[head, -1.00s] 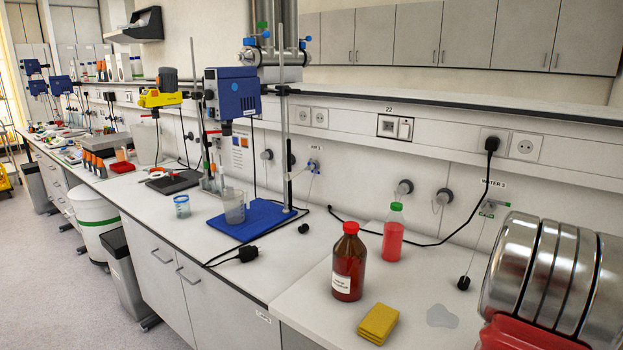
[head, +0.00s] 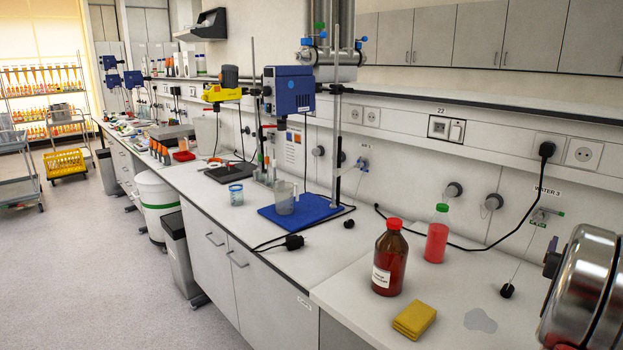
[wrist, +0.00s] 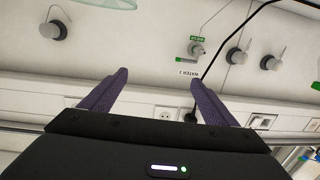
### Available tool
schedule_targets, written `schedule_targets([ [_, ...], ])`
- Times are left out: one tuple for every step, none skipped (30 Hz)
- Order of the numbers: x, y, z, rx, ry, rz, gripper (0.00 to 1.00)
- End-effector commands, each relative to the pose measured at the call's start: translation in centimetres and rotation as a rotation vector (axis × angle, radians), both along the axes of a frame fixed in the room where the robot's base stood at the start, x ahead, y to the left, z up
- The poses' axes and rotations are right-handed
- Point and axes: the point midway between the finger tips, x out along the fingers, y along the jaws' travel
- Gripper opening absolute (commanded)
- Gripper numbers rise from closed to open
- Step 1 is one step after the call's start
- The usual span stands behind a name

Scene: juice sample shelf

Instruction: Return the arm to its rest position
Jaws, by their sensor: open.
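My gripper (wrist: 160,76) shows in the wrist view with its two purple fingers spread wide apart. Nothing is between the fingertips. Beyond them is the pale wall with a water outlet (wrist: 197,48), seen upside down. In the head view a shiny metal part of my own arm is at the right edge, over the right end of the bench (head: 345,290). I cannot make out the gripper clearly there.
A blue stirrer stand (head: 305,214) is behind. Open floor (head: 110,270) lies left.

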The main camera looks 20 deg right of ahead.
Motion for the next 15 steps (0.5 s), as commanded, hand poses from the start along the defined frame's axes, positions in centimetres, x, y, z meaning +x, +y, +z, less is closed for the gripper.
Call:
schedule_targets([
  [0.9,0.8,0.3,0.008,0.004,0.014,0.82],
  [1.3,1.2,0.3,0.014,0.008,0.022,0.82],
  [1.9,1.8,0.4,0.023,0.013,0.031,0.82],
  [2.4,2.3,0.5,0.029,0.016,0.04,0.82],
  [3.0,2.9,0.5,0.037,0.02,0.049,0.82],
  [3.6,3.6,0.6,0.048,0.026,0.061,0.82],
  [4.2,4.3,0.8,0.055,0.03,0.071,0.82],
  [4.8,4.9,0.8,0.064,0.036,0.082,0.82],
  [5.7,6.0,1.0,0.076,0.043,0.098,0.82],
  [6.3,6.9,1.1,0.086,0.049,0.111,0.82],
  [7.0,7.9,1.1,0.099,0.058,0.126,0.82],
  [8.1,9.4,1.3,0.114,0.068,0.148,0.82],
  [8.8,10.5,1.4,0.127,0.077,0.165,0.82],
  [9.6,11.9,1.5,0.142,0.089,0.184,0.82],
  [10.7,13.8,1.6,0.161,0.103,0.21,0.82],
])
